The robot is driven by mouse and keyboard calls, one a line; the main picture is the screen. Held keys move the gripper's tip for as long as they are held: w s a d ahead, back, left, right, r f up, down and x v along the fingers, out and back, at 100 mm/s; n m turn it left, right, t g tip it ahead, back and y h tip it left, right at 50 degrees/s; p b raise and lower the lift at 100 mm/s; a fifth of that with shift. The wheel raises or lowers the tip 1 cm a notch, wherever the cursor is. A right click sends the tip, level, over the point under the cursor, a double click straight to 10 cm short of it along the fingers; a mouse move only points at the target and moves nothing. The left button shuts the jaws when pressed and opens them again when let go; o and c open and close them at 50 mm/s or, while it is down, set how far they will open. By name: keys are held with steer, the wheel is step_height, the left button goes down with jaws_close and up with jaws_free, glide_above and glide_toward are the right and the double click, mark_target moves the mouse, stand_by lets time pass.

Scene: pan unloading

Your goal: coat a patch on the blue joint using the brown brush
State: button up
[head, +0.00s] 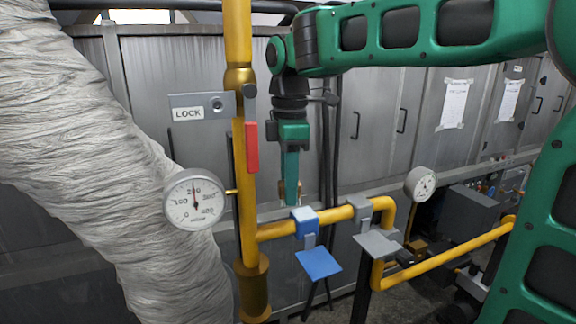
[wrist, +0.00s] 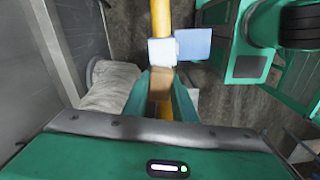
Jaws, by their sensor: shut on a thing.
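The blue joint (head: 305,218) is a clamp-like block around the yellow horizontal pipe, with a blue plate (head: 318,262) hanging at an angle below it. In the wrist view the joint (wrist: 162,51) looks pale, with its plate (wrist: 194,45) to the right. My gripper (head: 290,196) points down just above and slightly left of the joint. In the wrist view the teal fingers (wrist: 160,97) are shut on the brown brush (wrist: 160,82). The brush's end is close to the joint, and I cannot tell if they touch. Most of the brush is hidden between the fingers in the head view.
A yellow vertical pipe (head: 238,120) with a red handle (head: 252,147) and a gauge (head: 195,199) stands left of my gripper. A grey joint (head: 362,206) with a grey plate (head: 378,243) sits right. A wrapped duct (head: 85,140) fills the left; grey cabinets (head: 390,120) stand behind.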

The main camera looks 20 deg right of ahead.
steer(key=shift+d+r, duration=0.15)
steer(key=shift+r, duration=2.35)
